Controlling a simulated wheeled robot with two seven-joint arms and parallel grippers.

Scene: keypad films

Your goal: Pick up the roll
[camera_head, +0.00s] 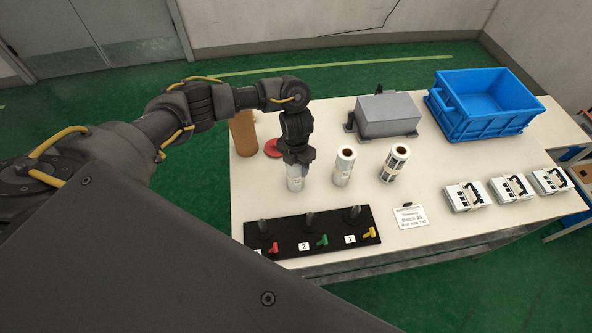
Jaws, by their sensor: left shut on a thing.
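Three film rolls stand upright in a row on the white table (440,155). My left gripper (297,160) comes down from above onto the leftmost roll (295,184) and is shut on its top. That roll's upper end is hidden by the gripper; its lower part looks pale and seems to be at the table top, though I cannot tell if it touches. The middle roll (343,172) is white with a brown core. The right roll (390,170) carries dark markings and also has a brown core. My right gripper is out of view.
A black board (285,245) with several pegs and red, green and yellow levers lies in front. A sign (410,216), several white keypad devices (464,196), a blue crate (450,115), a grey box (388,115), a brown cylinder (243,135) and a red disc (272,148) stand around.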

